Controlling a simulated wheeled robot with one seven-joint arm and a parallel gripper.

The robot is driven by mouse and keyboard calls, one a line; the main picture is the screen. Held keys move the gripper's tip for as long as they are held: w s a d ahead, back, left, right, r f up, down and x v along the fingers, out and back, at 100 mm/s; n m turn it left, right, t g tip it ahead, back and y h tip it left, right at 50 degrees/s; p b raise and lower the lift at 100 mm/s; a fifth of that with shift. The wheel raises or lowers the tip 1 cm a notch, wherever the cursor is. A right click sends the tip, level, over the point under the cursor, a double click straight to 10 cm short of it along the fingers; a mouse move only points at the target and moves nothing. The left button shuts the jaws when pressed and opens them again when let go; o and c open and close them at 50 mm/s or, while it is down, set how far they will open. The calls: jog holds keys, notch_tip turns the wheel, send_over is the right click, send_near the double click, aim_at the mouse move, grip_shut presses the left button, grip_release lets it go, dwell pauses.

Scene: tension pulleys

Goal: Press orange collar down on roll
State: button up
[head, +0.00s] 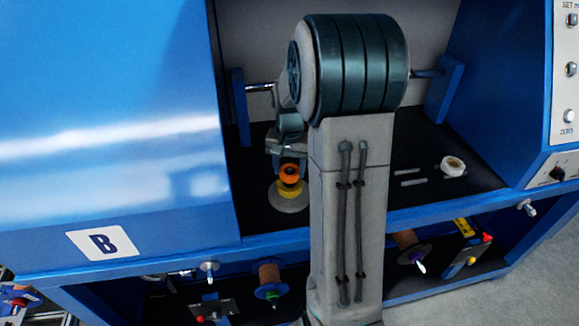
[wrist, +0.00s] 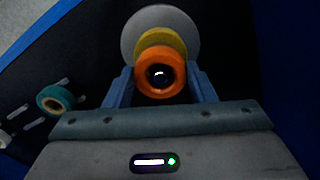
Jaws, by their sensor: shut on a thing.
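The orange collar (head: 290,171) is a ring with a dark centre, above a yellow roll (head: 291,190) on a round grey base (head: 288,200). In the wrist view the orange collar (wrist: 140,80) is between the two blue fingers of my gripper (wrist: 161,78), which is shut on it. The yellow roll (wrist: 174,37) and grey base (wrist: 160,15) show behind the collar. In the head view my gripper (head: 288,158) is above the stack, partly hidden by my arm. I cannot tell whether the collar touches the roll.
The stack stands on a black shelf (head: 430,200) inside a blue machine frame (head: 180,200). Below, spools (head: 269,280) hang under the front edge. Blue walls flank the shelf.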

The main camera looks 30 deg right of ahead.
jog(key=shift+f, duration=0.15)
jog(key=shift+f+b, duration=0.95)
jog(key=shift+f, duration=0.25)
jog(key=shift+r, duration=0.1)
jog(key=o, duration=1.1)
jog(key=shift+c, duration=0.2)
notch_tip(320, 180, up, 14)
